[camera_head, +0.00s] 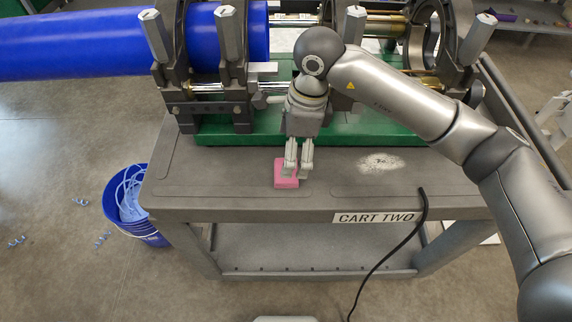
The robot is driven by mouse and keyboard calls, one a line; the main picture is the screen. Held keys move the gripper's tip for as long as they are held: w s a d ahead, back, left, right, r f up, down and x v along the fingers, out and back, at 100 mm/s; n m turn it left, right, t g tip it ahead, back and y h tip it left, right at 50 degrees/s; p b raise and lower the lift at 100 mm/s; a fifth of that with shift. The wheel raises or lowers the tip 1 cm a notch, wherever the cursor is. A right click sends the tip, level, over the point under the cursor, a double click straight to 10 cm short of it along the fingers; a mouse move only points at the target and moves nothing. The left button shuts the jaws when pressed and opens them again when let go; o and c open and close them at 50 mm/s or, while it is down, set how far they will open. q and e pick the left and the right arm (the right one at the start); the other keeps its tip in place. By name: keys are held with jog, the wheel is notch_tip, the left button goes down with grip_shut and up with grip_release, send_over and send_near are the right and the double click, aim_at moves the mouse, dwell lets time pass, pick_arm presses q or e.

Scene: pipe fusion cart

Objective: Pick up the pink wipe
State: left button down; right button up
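The pink wipe (286,182) lies on the grey cart top (230,185), close to the front edge. My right gripper (296,173) reaches down over it from the arm that comes in from the right. Its two fingers are a little apart, with the tips at the wipe and covering part of it. I cannot tell whether the fingers are closed on the wipe or just standing over it. The wipe looks to be resting on the cart top. My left gripper is not in view.
Behind the wipe stands the pipe fusion machine on a green base (230,132), with a blue pipe (80,45) clamped at left. A blue bucket (150,232) stands left of the cart. A black cable (405,240) hangs over the front edge. White powder (381,163) lies right of the wipe.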

aim_at(279, 182)
jog(key=shift+s+a+f, duration=0.1)
jog(key=shift+a+f, duration=0.05)
jog(key=shift+f, duration=0.65)
jog(key=shift+a+f, duration=0.1)
jog(key=shift+f, duration=0.25)
jog(key=f, duration=0.1)
jog(key=f+p, duration=0.1)
jog(key=f, duration=0.1)
jog(key=shift+w+a+f+p, duration=0.25)
jog(key=shift+a+p, duration=0.05)
jog(key=shift+p, duration=0.1)
jog(key=shift+f, duration=0.55)
jog(key=shift+c, duration=0.9)
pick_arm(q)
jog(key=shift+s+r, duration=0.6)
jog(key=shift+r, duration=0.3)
pick_arm(e)
jog(key=c, duration=0.7)
